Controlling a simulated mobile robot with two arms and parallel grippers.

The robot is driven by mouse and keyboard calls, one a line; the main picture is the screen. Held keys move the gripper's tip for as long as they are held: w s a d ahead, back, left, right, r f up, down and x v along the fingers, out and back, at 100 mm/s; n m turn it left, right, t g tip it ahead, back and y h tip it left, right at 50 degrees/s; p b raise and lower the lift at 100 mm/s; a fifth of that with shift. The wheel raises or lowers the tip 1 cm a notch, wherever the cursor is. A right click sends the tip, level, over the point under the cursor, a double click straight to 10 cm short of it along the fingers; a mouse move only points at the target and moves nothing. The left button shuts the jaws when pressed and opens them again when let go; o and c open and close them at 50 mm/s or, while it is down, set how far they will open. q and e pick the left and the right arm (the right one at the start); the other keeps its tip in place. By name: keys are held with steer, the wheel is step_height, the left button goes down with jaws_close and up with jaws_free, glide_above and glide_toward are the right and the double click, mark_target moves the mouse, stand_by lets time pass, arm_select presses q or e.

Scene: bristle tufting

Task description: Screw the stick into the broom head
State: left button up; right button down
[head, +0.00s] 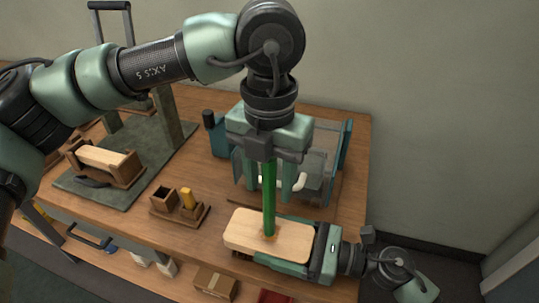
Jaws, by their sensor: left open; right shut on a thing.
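A green stick (269,200) stands upright with its lower end at the top face of the wooden broom head (248,234). I cannot tell how deep the stick sits in it. My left gripper (278,190) comes down from above; it is open, with its fingers pointing down near the stick's upper part, and its body hides the stick's top. My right gripper (275,252) comes in from the right, low down, and is shut on the broom head, which lies flat near the table's front edge.
A clear-walled box with teal posts (347,145) stands behind the stick. A small wooden holder (180,210) with a yellow piece sits left of the broom head. A wooden cradle with a light block (102,158) rests on a dark mat (150,165). A cardboard box (215,284) is below the table.

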arm_select(q)
steer(key=shift+f, duration=1.25)
jaws_close()
steer(key=m, duration=0.4)
steer(key=shift+m, duration=0.3)
steer(key=m, duration=0.7)
steer(key=shift+c, duration=0.5)
jaws_free()
steer(key=shift+r, duration=2.3)
